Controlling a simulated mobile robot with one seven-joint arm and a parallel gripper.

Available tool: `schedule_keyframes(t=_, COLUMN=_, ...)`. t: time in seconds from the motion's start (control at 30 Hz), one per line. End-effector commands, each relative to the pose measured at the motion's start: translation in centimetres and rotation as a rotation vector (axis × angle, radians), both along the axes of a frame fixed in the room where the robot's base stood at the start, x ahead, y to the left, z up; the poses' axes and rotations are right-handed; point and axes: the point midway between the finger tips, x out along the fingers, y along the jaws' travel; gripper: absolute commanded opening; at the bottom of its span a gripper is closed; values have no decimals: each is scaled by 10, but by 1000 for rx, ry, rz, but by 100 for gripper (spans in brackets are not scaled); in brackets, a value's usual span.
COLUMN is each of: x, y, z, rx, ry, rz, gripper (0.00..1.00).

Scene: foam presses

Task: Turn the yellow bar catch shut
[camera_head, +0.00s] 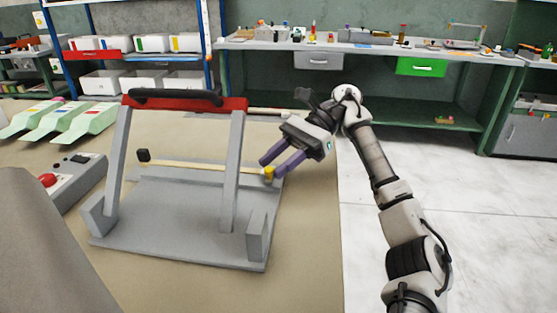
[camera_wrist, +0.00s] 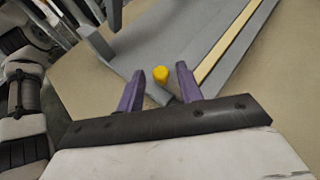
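A yellow knob (camera_head: 268,173), which seems to be the bar catch, sits at the right rear corner of the grey press base (camera_head: 180,215). In the wrist view the yellow knob (camera_wrist: 160,74) stands between my fingertips, on a short grey piece. My gripper (camera_head: 271,167) has two purple fingers, spread apart, reaching down-left to the knob. In the wrist view my gripper (camera_wrist: 160,72) shows a gap on both sides of the knob. I cannot tell the catch's exact angle.
A red crossbar (camera_head: 185,102) with a black handle stands raised on grey uprights. A control box (camera_head: 72,180) with a red button lies left. The tabletop right of the press is clear.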

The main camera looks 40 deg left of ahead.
Motion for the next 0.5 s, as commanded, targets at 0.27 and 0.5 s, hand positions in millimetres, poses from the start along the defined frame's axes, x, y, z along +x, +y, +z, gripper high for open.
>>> schedule_keyframes(t=0.27, x=0, y=0, z=1, rx=2, ry=1, rz=-1, gripper=40)
schedule_keyframes(t=0.5, x=9, y=-1, z=6, rx=-3, ry=-2, rz=0, gripper=40)
